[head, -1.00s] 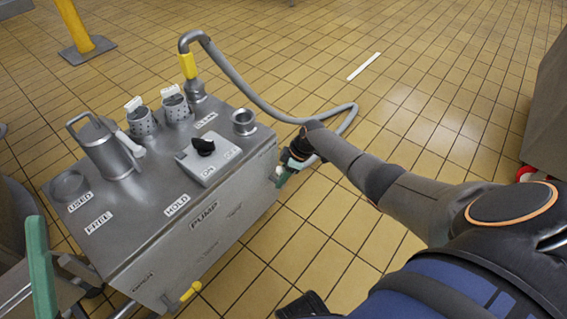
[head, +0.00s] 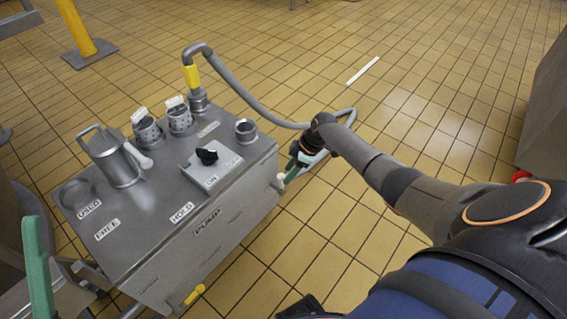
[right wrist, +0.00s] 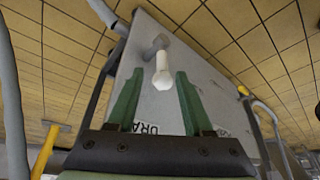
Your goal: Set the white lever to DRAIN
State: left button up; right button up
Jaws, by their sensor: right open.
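The white lever (right wrist: 162,74) sticks out from the grey side panel of the pump cart, on a short metal stem. It also shows as a small pale tip at the cart's right side (head: 280,181) in the head view. My right gripper (right wrist: 157,84) is open, with one green finger on each side of the lever in the wrist view. I cannot tell how deep the lever lies between them. A label reading "DRA…" (right wrist: 153,128) shows upside down, partly hidden by the gripper. My left gripper shows only one green finger (head: 38,268) at the left edge.
The cart top (head: 150,215) carries a metal jug (head: 115,160), perforated cups, and a black knob (head: 207,156) on an ON/OFF box. A grey hose (head: 245,103) loops behind my right gripper. A yellow-handled valve (head: 194,294) sits low on the front.

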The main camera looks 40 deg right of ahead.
pick_arm(q)
jog(key=r, duration=0.1)
jog(key=r+p, duration=0.2)
jog(key=shift+a+t+y, duration=0.3)
jog(key=shift+y, duration=0.1)
pick_arm(e)
jog(key=v, duration=0.6)
